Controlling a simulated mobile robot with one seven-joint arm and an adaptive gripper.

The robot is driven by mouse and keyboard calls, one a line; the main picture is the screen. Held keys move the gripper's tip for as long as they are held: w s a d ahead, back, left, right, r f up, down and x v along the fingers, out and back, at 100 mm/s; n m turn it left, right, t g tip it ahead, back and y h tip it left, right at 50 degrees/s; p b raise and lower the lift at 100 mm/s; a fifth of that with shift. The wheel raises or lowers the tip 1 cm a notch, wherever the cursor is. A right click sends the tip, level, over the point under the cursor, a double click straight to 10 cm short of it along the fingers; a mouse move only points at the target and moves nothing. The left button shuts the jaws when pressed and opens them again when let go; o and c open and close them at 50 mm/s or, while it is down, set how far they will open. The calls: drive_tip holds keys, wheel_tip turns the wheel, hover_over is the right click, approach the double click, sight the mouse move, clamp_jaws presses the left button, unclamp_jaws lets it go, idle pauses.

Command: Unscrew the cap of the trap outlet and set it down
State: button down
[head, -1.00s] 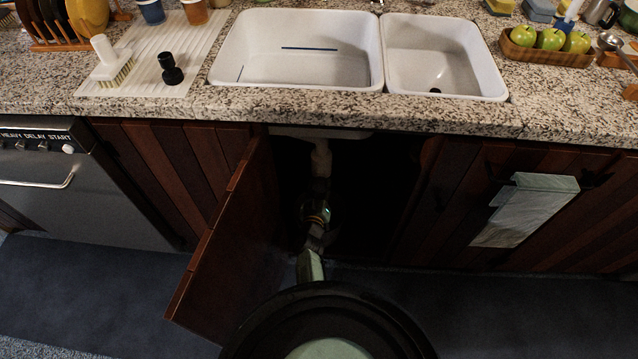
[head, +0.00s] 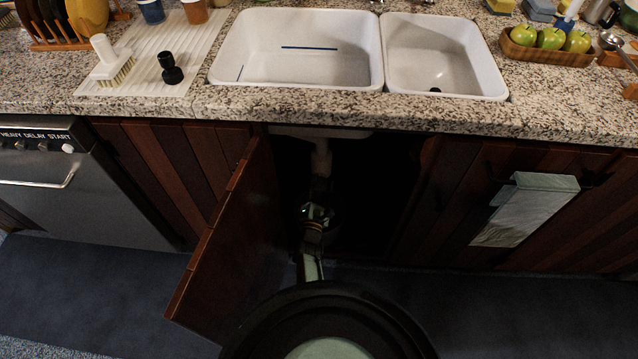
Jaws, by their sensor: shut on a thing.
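Under the sink, inside the open cabinet, a pale drain pipe (head: 321,160) comes down from the larger basin into shadow. My gripper (head: 317,212) is inside the cabinet at the lower end of this pipe, with my arm reaching in from below. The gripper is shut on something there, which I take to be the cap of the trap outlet. The cap itself, the outlet and the fingertips are too dark and small to make out, and the gripper hides part of them.
An open wooden cabinet door (head: 232,245) stands close to the left of my arm. The cabinet's right side is dark. A towel (head: 524,208) hangs on the right front. A double sink (head: 297,55) and granite counter (head: 400,112) lie above. The blue-grey floor (head: 500,310) is clear.

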drive_tip(key=n, duration=0.2)
drive_tip(key=shift+n+t+y, duration=0.3)
drive_tip(key=c, duration=0.9)
unclamp_jaws()
